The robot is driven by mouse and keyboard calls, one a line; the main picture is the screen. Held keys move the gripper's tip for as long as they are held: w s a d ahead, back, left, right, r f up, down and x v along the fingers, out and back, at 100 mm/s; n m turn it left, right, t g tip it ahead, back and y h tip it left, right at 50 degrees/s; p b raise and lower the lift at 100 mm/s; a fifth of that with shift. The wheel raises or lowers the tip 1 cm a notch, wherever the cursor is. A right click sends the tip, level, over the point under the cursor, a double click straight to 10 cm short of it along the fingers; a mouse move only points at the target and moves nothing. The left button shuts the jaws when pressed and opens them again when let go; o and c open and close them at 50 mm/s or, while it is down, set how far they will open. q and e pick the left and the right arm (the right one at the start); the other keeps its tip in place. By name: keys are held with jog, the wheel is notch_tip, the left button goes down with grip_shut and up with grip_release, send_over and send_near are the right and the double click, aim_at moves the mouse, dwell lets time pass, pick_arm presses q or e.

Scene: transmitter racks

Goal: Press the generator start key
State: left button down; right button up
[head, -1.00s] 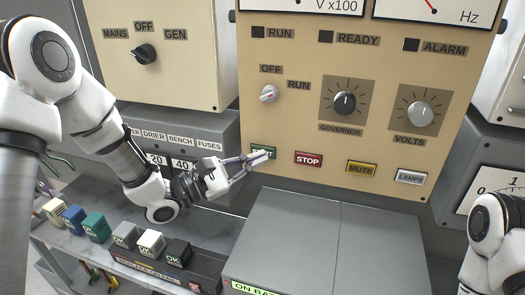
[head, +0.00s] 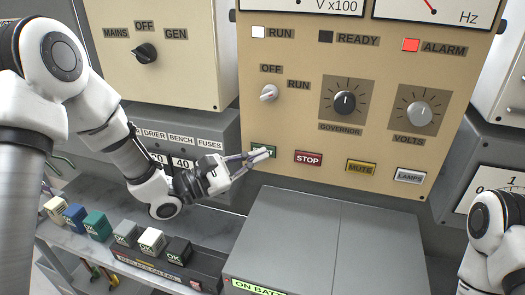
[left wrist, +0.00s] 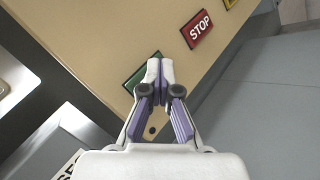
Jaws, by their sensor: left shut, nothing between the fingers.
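The green start key (head: 268,150) is on the lower left of the beige generator panel (head: 310,125). My left gripper (head: 268,154) is shut and empty, with its fingertips at the key and covering part of its label. In the left wrist view the closed fingertips (left wrist: 155,68) overlap the green key (left wrist: 137,78); I cannot tell if they touch it. The RUN lamp (head: 258,31) is lit white, the ALARM lamp (head: 411,45) is lit red, and the READY lamp (head: 326,36) is dark. My right gripper is not in view.
The red STOP key (head: 308,158), yellow MUTE key (head: 361,167) and LAMPS key (head: 410,176) lie to the right in the same row. A grey box (head: 285,235) stands below the panel. Several coloured blocks sit on the shelf at left, including a blue one (head: 75,216).

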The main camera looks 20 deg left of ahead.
pick_arm(q)
jog(key=shift+s+p, duration=0.3)
jog(key=shift+s, duration=0.5)
jog(key=s+p, duration=0.1)
jog(key=s, duration=0.4)
jog(key=shift+a, duration=0.1)
dwell(0.5)
